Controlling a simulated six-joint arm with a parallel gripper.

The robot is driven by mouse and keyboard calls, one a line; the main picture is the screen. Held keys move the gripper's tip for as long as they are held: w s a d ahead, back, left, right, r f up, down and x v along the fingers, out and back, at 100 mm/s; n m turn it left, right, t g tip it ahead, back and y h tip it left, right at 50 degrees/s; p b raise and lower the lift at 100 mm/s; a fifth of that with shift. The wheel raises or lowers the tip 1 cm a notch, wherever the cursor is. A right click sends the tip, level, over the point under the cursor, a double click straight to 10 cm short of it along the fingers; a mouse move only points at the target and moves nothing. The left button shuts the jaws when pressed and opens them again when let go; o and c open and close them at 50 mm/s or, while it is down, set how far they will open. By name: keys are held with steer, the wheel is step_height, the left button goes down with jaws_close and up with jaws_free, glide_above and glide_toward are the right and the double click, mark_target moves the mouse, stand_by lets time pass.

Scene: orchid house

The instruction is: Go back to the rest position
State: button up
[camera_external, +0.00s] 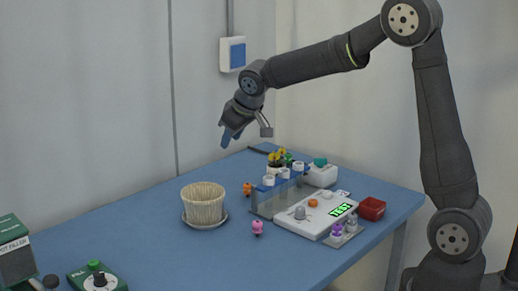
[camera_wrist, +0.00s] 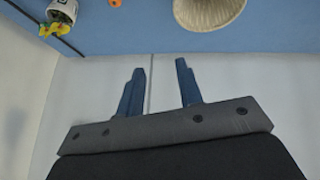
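My gripper (camera_external: 228,137) hangs in the air above the back part of the blue table, near the wall, with its fingers angled down and to the left. In the wrist view its two blue fingers (camera_wrist: 160,85) stand apart with nothing between them, so it is open and empty. Behind the fingers in that view is the pale wall, with the table along the top.
A ribbed cream pot (camera_external: 204,204) stands on a saucer (camera_external: 190,222) mid-table. A tube rack (camera_external: 262,202), a white device with a green display (camera_external: 341,209) and a red box (camera_external: 372,208) stand at the right. A green box (camera_external: 97,279) is at front left.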

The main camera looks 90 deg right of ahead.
steer(key=shift+g+y, duration=0.6)
steer(key=shift+y, duration=0.1)
steer(key=shift+s+a+f, duration=0.1)
steer(key=shift+a+f, duration=0.1)
steer(key=shift+f, duration=1)
steer(key=shift+s+a+f, duration=0.1)
steer(key=shift+a+f, duration=0.05)
steer(key=shift+f, duration=1.05)
